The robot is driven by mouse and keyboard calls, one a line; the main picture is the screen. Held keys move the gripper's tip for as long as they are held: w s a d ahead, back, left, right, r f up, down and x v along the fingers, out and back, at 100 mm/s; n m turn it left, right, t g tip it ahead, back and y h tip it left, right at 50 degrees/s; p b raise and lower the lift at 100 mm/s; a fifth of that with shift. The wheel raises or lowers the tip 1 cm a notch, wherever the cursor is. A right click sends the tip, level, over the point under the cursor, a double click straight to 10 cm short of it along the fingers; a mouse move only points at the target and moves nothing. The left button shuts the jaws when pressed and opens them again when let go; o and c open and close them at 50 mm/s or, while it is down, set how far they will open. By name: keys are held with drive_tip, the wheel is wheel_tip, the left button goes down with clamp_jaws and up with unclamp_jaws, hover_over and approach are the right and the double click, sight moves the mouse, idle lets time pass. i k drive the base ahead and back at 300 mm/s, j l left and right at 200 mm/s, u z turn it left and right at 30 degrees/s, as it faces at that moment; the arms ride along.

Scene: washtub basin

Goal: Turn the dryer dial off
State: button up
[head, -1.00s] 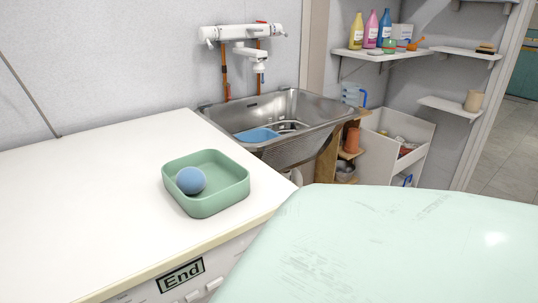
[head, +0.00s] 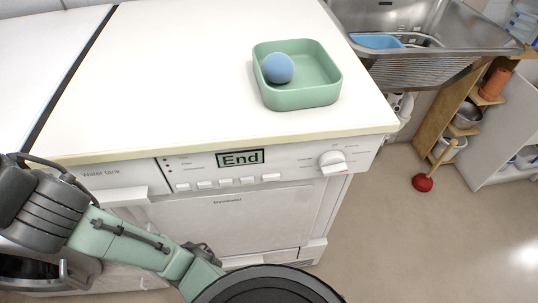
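The dryer (head: 236,203) is white and shows its front panel in the head view. The dryer dial (head: 333,162) is a round white knob at the right of that panel, with a small reddish mark at its lower edge. The display (head: 240,158) left of the dial reads "End". My arm comes in from the lower left, below the panel and apart from the dial. A large round dark part of my arm fills the bottom middle. The fingers of my gripper do not show.
A green tray (head: 304,97) with a blue ball (head: 278,68) stands on the dryer top. A metal sink (head: 425,62) is at the upper right. A red plunger (head: 423,183) stands on the floor near a wooden shelf. The floor right of the dryer is mostly clear.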

sight(333, 163)
drive_tip(key=u, duration=0.3)
drive_tip(key=l+u, duration=0.3)
drive_tip(key=k+l+u, duration=0.15)
drive_tip(key=l+u, duration=0.15)
drive_tip(key=k+l+u, duration=0.15)
drive_tip(key=l+u, duration=0.15)
drive_tip(key=k+l+u, duration=0.1)
drive_tip(key=k+l, duration=0.2)
drive_tip(key=l, duration=0.25)
drive_tip(key=k+l, duration=0.35)
drive_tip(key=l, duration=0.15)
drive_tip(key=k+l+u, duration=0.15)
drive_tip(key=k+l, duration=0.15)
drive_tip(key=l, duration=0.2)
